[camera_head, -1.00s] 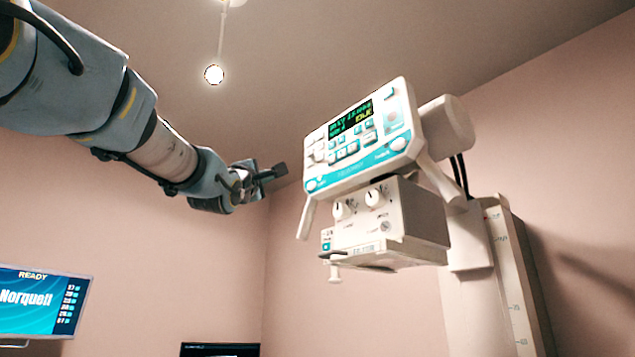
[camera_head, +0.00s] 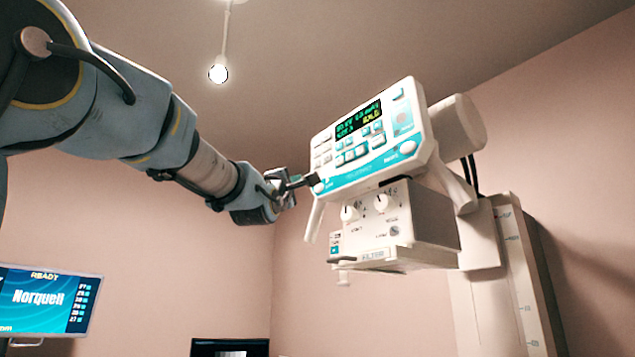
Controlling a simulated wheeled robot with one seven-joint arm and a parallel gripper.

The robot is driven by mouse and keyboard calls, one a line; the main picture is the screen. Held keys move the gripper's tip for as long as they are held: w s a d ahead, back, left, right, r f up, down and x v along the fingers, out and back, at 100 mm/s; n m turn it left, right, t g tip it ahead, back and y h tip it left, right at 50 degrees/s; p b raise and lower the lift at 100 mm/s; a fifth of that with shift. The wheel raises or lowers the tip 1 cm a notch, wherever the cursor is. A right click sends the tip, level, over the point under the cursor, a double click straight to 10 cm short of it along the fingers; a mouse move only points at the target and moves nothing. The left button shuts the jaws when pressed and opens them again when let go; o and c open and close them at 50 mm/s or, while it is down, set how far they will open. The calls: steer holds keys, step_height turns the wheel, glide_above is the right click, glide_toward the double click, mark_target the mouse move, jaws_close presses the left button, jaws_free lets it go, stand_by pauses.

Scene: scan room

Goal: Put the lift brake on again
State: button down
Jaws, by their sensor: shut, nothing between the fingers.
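The x-ray head's control panel (camera_head: 372,138) is a white, tilted box with a teal strip, a lit display (camera_head: 359,119) and several keys. A round white button (camera_head: 319,188) sits at its lower left corner, and another round button (camera_head: 408,147) at its lower right. Their labels are too small to read. My gripper (camera_head: 311,180) is shut and empty, its dark fingertips at the panel's lower left corner, partly over the left round button. I cannot tell whether they touch it.
Below the panel hangs the collimator box (camera_head: 400,230) with two knobs. A white handle bar (camera_head: 314,219) slants below my gripper. The column (camera_head: 510,270) stands at right. A monitor (camera_head: 45,300) is at lower left.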

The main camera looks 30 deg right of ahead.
mark_target(319, 188)
steer(key=shift+w+d, duration=0.2)
steer(key=shift+d, duration=0.65)
steer(key=shift+w+d, duration=0.15)
steer(key=shift+d, duration=0.65)
steer(key=shift+d, duration=0.1)
stand_by(0.8)
steer(key=shift+d, duration=0.35)
steer(key=shift+w+d+b, duration=0.15)
steer(key=shift+d+b, duration=0.15)
steer(key=shift+d, duration=0.05)
stand_by(0.6)
stand_by(0.3)
steer(key=shift+s+a+b, duration=0.2)
steer(key=shift+a+b, duration=0.6)
steer(key=shift+b, duration=0.15)
